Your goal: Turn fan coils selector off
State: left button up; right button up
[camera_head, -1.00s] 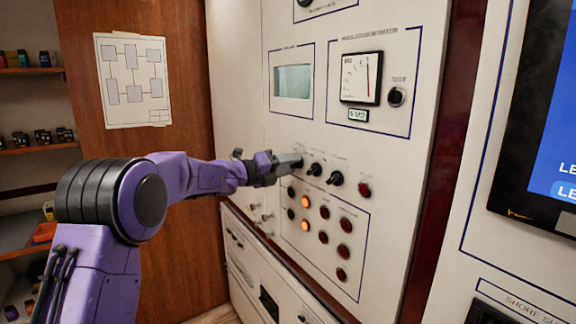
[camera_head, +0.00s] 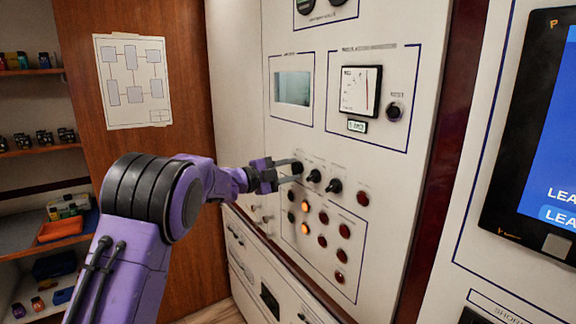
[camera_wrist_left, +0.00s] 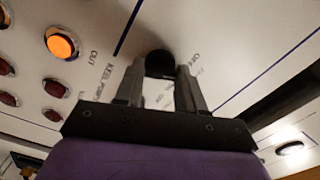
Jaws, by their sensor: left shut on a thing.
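The white panel (camera_head: 390,180) carries a row of black selector knobs. My left gripper (camera_head: 291,166) is at the leftmost selector knob (camera_head: 298,168), its fingers reaching in from the left. In the left wrist view the gripper (camera_wrist_left: 164,78) is shut on the round black knob (camera_wrist_left: 160,62), one finger on each side. Printed labels beside it are partly hidden, and I cannot read a fan coils label. Two more selector knobs, a middle one (camera_head: 314,176) and a right one (camera_head: 334,186), stand to its right. My right gripper is not in view.
Below the knobs are lit orange lamps (camera_head: 304,206) and several dark red ones (camera_head: 344,230). A dial meter (camera_head: 360,91) and a small display (camera_head: 293,88) sit above. A blue screen (camera_head: 550,130) is at the right. Shelves (camera_head: 40,149) stand at far left.

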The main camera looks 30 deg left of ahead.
pick_arm(q)
jog(key=shift+n+p, duration=1.35)
jog(key=shift+n, duration=0.85)
jog(key=o, duration=1)
jog(key=shift+o, duration=0.2)
jog(key=b+v, duration=0.5)
jog(key=v, duration=0.5)
jog(key=shift+s, duration=0.25)
